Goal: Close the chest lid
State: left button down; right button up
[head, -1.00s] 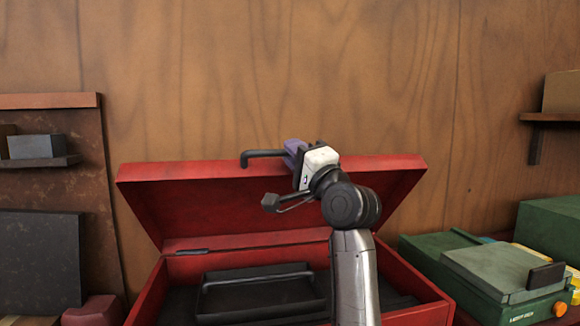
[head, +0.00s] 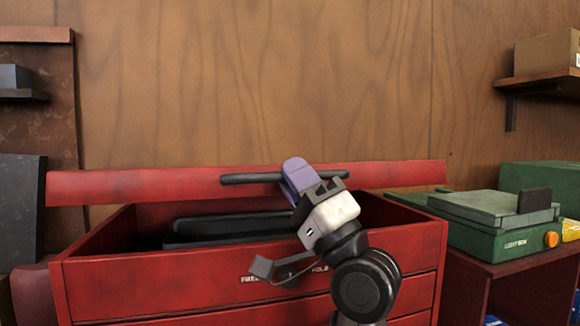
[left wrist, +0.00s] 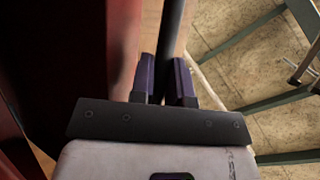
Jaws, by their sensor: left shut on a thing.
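The red chest (head: 160,290) stands in front of me in the head view, with its red lid (head: 120,186) tipped far forward and seen nearly edge-on above the box. A gap still shows between lid and box, with a black tray (head: 215,231) inside. My left gripper (head: 297,176) has its purple fingers shut on the black lid handle (head: 250,178) at the lid's front edge. In the left wrist view the dark handle bar (left wrist: 171,40) runs between the two purple fingers (left wrist: 162,80). My right gripper is in neither view.
A green case (head: 490,222) with an orange knob stands on a red cabinet at the right. A wall shelf (head: 540,82) holds a cardboard box. A dark panel (head: 20,210) stands at the left. The wooden wall is behind.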

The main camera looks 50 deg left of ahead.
pick_arm(q)
notch_tip(320, 180, down, 8)
jog(key=d+b, duration=0.1)
jog(key=b, duration=0.3)
jog(key=shift+s+f+b, duration=0.15)
jog(key=shift+f+b, duration=0.1)
jog(key=shift+b, duration=0.05)
jog(key=shift+f, duration=0.1)
jog(key=c, duration=1.4)
grip_release()
